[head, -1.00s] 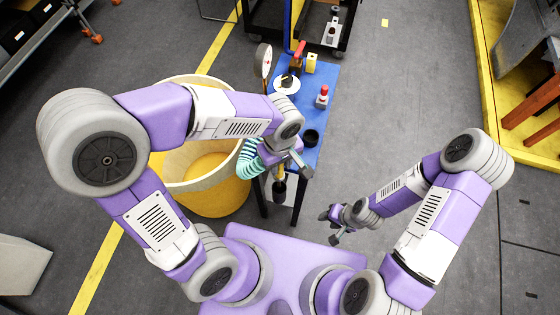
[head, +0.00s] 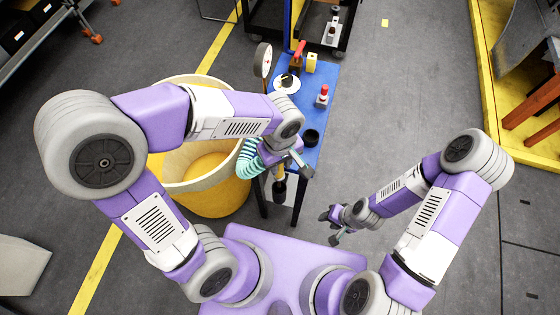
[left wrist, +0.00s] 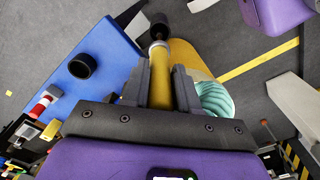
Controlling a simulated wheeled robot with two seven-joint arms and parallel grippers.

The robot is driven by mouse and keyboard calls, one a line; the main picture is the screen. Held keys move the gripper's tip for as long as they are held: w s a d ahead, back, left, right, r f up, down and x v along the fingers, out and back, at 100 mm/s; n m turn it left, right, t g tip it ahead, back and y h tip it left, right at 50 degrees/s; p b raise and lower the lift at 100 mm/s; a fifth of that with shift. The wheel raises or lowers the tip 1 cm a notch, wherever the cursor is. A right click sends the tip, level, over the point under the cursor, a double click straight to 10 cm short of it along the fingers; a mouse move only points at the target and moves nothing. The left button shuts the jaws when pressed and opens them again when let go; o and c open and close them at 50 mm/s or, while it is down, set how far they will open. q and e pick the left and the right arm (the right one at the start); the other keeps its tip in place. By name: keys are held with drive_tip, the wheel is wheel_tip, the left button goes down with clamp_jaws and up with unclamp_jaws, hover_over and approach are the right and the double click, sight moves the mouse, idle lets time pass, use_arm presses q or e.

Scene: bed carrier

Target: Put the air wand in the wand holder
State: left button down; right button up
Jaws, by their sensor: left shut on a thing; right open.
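The air wand shows in the left wrist view as a yellow tube (left wrist: 145,77) with a black tip (left wrist: 160,22). My left gripper (left wrist: 160,82) is shut on the yellow tube. In the head view the wand's black end (head: 279,188) hangs below my left gripper (head: 300,161), beside the blue table's near edge. A black round cup, seemingly the wand holder (head: 311,137), stands on the table near that edge. It also shows in the left wrist view (left wrist: 82,66), apart from the wand. My right gripper (head: 333,228) is open and empty, off to the right.
A teal coiled hose (head: 248,160) hangs beside a large yellow bin (head: 213,200). Floor right of the table is clear.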

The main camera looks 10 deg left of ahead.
sight(280, 179)
use_arm(q)
drive_tip(key=shift+f+b, duration=4.95)
drive_tip(key=shift+f, duration=0.4)
drive_tip(key=c, duration=0.8)
unclamp_jaws()
drive_tip(key=shift+r, duration=0.1)
wheel_tip(280, 179, up, 8)
drive_tip(key=shift+f+p, duration=0.25)
drive_tip(key=shift+p, duration=0.9)
